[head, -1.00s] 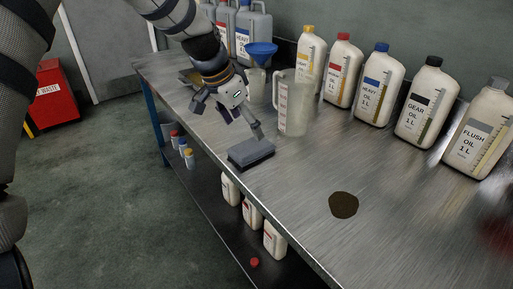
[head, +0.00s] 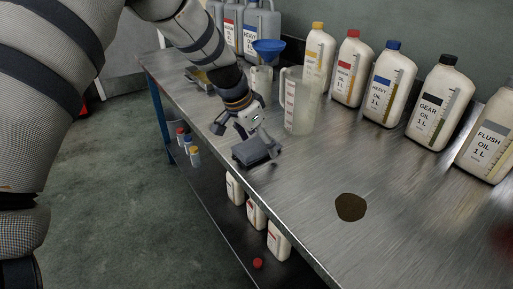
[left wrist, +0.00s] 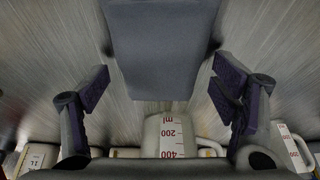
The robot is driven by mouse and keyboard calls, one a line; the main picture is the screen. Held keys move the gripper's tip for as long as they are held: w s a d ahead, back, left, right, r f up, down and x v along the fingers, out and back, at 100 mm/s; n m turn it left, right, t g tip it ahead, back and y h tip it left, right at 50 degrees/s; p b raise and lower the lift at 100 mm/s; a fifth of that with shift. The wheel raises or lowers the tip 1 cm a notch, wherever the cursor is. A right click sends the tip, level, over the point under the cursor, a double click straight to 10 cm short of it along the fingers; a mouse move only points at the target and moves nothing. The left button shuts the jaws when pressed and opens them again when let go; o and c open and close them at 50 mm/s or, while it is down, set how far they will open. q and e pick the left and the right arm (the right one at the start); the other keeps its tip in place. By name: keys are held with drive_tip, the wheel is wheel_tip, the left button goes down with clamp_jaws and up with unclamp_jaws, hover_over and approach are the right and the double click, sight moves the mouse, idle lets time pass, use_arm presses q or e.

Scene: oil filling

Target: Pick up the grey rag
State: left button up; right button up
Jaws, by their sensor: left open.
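The grey rag (head: 257,150) is a folded blue-grey block at the front edge of the metal bench. In the left wrist view the rag (left wrist: 162,45) fills the top middle, just ahead of the fingers. My left gripper (head: 246,138) is right at the rag in the head view, with a finger to either side. In the left wrist view my left gripper (left wrist: 160,84) is wide open and empty. I cannot tell whether a finger touches the rag. My right gripper is not in view.
A clear measuring jug (head: 301,105) stands close behind the rag. A blue funnel (head: 268,48) is beyond it. Several oil bottles (head: 387,85) line the wall. A dark oil spot (head: 350,207) lies on the bench (head: 300,190). More bottles (head: 256,213) stand on the shelf below.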

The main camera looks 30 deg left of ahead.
use_arm(q)
drive_tip(key=shift+f, duration=0.1)
drive_tip(key=shift+c, duration=0.6)
drive_tip(key=c, duration=0.9)
drive_tip(key=shift+f, duration=0.1)
drive_tip(key=shift+c, duration=0.5)
drive_tip(key=shift+s, duration=0.1)
